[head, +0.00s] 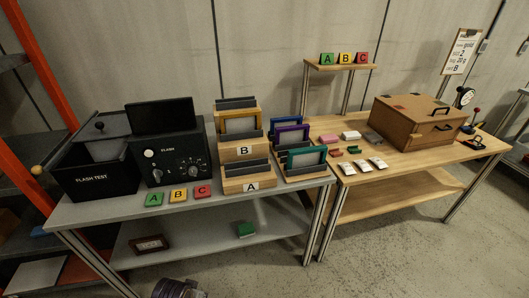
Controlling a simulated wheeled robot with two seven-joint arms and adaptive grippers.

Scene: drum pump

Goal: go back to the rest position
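A grey bench (120,213) stands at the left and a wooden bench (405,158) at the right. No drum pump can be made out.
The grey bench holds a black FLASH TEST box (92,184), a flash unit (170,160), A, B, C tiles (178,195) and wooden racks (246,184) with framed plates. A wooden box (416,121) stands on the right bench. Clear floor (400,255) lies in front.

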